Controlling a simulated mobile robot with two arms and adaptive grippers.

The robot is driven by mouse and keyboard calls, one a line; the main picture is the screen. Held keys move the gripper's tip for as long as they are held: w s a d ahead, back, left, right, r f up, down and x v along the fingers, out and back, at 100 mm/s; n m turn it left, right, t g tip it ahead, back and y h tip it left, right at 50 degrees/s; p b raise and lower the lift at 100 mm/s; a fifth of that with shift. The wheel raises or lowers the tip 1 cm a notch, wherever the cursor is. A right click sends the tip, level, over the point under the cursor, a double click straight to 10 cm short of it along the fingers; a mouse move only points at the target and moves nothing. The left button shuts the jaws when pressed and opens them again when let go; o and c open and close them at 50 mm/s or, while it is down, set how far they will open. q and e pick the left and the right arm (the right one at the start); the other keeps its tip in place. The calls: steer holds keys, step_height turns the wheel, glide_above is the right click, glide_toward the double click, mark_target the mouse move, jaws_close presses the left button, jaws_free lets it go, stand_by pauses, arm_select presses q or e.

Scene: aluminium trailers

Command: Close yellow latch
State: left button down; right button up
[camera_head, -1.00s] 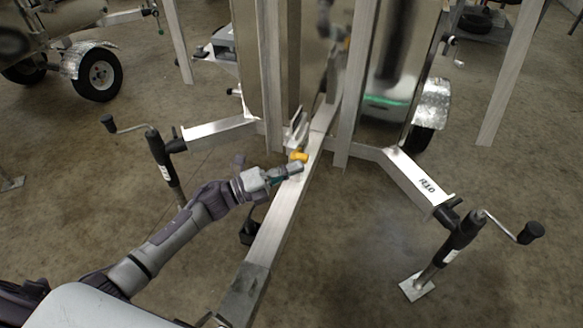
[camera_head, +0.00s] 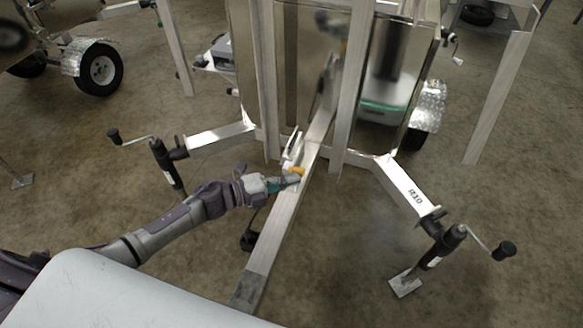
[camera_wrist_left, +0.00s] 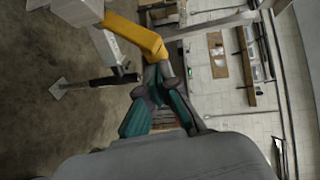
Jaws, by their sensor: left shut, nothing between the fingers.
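The yellow latch (camera_head: 297,171) sits on the trailer's central aluminium beam, near the upright posts. In the left wrist view the latch (camera_wrist_left: 138,36) is a bent yellow bar reaching from the upper left to the fingers. My left gripper (camera_head: 290,182) is at the latch, on its near side. In the left wrist view its fingers (camera_wrist_left: 161,80) are together with nothing between them, and their tips are close to the end of the latch. I cannot tell whether they touch it. My right gripper is not in view.
The central beam (camera_head: 272,235) runs toward me. Side arms with black crank jacks (camera_head: 165,160) and (camera_head: 440,248) stand left and right. Another trailer's wheel (camera_head: 97,70) is at the far left. Bare floor (camera_head: 350,240) lies right of the beam.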

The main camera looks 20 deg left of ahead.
mark_target(295, 168)
arm_select(q)
steer(key=w+r+n+g+y+p, duration=0.1)
steer(key=r+p, duration=0.1)
steer(key=p, duration=0.3)
steer(key=w+r+n+g+p, duration=0.1)
steer(key=w+n+p, duration=0.1)
steer(key=p, duration=0.3)
steer(key=shift+r+g+y, duration=0.35)
steer(key=shift+g+y, duration=0.05)
steer(key=shift+w+g+p, duration=0.25)
steer(key=shift+g+p, duration=0.05)
steer(key=shift+p, duration=0.2)
steer(key=shift+w+f+n, duration=0.1)
steer(key=shift+w+n, duration=0.15)
steer(key=shift+n, duration=0.05)
steer(key=shift+w, duration=0.55)
steer(key=shift+r, duration=0.2)
